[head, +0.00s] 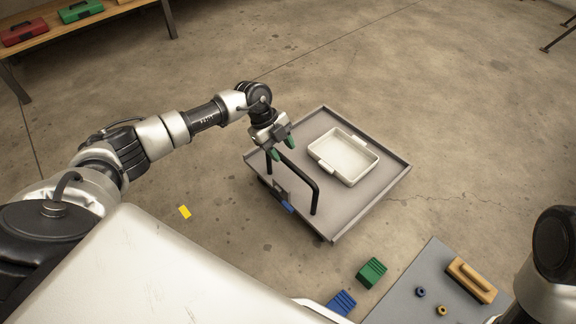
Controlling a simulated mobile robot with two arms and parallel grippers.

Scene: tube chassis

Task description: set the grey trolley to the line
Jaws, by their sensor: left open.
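The grey trolley (377,195) is a low flat platform on the floor ahead of me, turned at an angle. A black upright handle (302,175) stands along its near left edge. A white tray (348,156) lies on its deck and looks empty. My left gripper (283,149) is open, with green fingertips at the top of the handle near its left end. I cannot tell whether the fingers touch or straddle the bar. A short yellow strip (184,212) on the floor, left of the trolley, may be the line. My right gripper does not show.
A wooden bench (60,24) with toolboxes stands upper left. Floor behind the trolley is clear.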

